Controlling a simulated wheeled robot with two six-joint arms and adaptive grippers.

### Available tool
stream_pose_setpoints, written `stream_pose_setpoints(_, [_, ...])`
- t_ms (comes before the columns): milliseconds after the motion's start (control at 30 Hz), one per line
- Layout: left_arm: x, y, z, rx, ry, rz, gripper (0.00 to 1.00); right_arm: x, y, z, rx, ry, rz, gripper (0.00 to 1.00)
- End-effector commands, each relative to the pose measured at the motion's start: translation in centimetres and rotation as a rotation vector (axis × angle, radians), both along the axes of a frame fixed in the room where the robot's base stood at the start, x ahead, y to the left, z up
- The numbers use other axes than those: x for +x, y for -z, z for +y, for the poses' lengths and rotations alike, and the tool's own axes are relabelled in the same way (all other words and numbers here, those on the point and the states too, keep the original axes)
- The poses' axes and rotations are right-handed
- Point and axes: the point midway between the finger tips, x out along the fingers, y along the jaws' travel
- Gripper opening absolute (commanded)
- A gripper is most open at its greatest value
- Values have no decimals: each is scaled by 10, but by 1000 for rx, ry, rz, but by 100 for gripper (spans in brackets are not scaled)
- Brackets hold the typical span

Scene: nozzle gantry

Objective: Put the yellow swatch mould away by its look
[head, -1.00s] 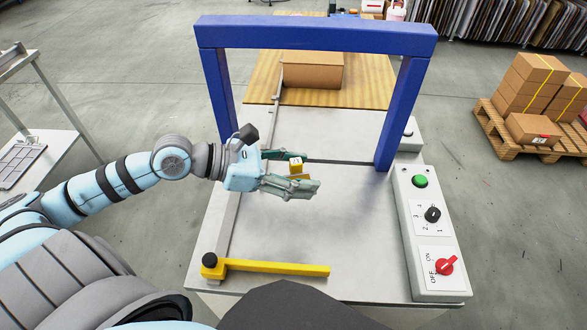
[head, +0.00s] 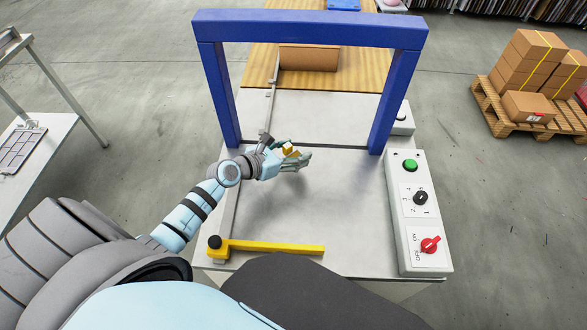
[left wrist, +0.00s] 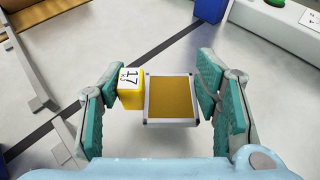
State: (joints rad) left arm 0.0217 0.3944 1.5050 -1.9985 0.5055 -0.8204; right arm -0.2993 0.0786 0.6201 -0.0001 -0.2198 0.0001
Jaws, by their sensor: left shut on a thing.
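The yellow swatch mould is a silver-framed square plate with an ochre face (left wrist: 172,98) and a yellow block (left wrist: 130,90) marked 17 at its left side. In the head view its yellow block (head: 288,149) shows small at my left gripper (head: 300,158). In the left wrist view my left gripper (left wrist: 160,70) has its green-padded fingers on either side of the mould, shut on it. It holds the mould over the grey bench top (head: 330,215), just in front of the blue gantry (head: 310,28). My right gripper is not in view.
A control box (head: 418,225) with a green button and two knobs lines the bench's right side. A yellow bar (head: 275,249) lies along the near edge. Behind the gantry a cardboard box (head: 308,58) sits on a wooden surface. A partitioned tray (head: 20,148) rests on a side table at left.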

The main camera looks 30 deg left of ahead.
Motion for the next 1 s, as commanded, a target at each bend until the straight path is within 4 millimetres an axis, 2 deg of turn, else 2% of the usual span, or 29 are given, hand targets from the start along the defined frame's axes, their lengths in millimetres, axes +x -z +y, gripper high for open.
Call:
stream_pose_setpoints(233, [0,45,0,0,0,-1,24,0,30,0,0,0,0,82])
stream_pose_setpoints(633, [0,49,0,0,0,-2,24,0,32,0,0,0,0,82])
stream_pose_setpoints(667, [0,49,0,0,0,-2,60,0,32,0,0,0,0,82])
stream_pose_setpoints(700, [0,48,0,0,0,-2,67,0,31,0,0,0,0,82])
stream_pose_setpoints(767, [0,48,0,0,0,-2,76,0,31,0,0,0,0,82])
stream_pose_setpoints(1000, [0,48,0,0,0,-2,77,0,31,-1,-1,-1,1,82])
